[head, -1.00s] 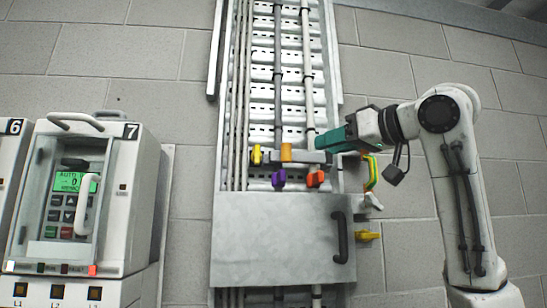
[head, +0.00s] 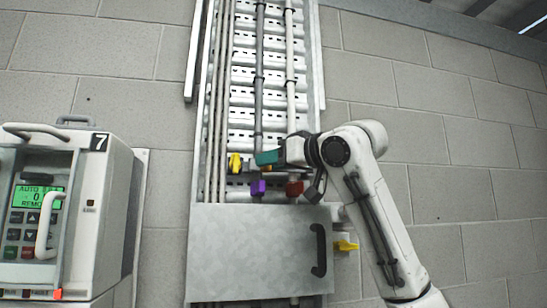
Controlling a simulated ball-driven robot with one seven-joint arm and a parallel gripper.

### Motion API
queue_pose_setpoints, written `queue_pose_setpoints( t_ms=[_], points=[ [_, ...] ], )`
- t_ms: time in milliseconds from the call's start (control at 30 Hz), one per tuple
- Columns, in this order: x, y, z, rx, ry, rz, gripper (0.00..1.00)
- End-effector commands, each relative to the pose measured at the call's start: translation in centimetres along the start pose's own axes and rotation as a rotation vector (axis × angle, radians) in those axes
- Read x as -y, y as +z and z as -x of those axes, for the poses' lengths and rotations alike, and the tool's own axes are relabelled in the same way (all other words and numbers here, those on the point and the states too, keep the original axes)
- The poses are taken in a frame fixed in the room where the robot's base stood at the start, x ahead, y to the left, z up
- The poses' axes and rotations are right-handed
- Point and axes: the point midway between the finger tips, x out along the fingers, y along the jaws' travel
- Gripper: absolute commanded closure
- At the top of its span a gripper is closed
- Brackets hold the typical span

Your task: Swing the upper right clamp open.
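My gripper (head: 268,157), with teal fingers, reaches from the right across the cable tray (head: 210,130) in the head view. It lies in front of the dark and light conduits. A yellow clamp part (head: 234,163) shows just left of the fingertips. A purple clamp part (head: 257,187) and a red one (head: 294,188) sit below the gripper. The orange part seen earlier at this upper row is hidden behind the gripper, so I cannot tell whether the upper right clamp is shut or open. The finger gap is not visible, nor is any contact.
A metal cover plate (head: 255,245) with a dark handle (head: 318,250) closes the tray's lower part. A yellow lever (head: 346,245) sticks out to its right. A control cabinet marked 7 (head: 105,200) stands at the left. The block wall at right is bare.

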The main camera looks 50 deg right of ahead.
Motion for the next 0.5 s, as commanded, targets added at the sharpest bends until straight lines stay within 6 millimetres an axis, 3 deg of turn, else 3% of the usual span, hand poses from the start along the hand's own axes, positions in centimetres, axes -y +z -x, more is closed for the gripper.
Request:
queue_pose_setpoints(
  t_ms=[233,500],
  points=[
    [0.0,0.06,-0.06,0.0,0.0,0.0,0.63],
    [-0.01,0.04,-0.03,0.0,0.0,0.0,0.89]
  ],
)
